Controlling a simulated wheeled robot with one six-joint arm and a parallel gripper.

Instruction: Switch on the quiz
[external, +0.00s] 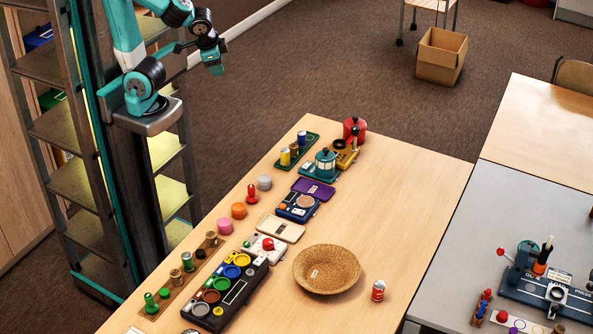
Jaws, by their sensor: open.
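No object in view is clearly labelled as the quiz. A dark panel (243,291) with several coloured rings and a small screen lies near the front of the wooden table. My gripper (214,66) is open and empty, raised high at the upper left, well away from the table and touching nothing.
A woven bowl (327,270) and a red can (377,291) stand right of the panel. Pegs and coloured discs line the table's left side (239,210). A teal lantern-like pot (325,163) and a red canister (354,130) stand at the back. The table's right half is mostly clear.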

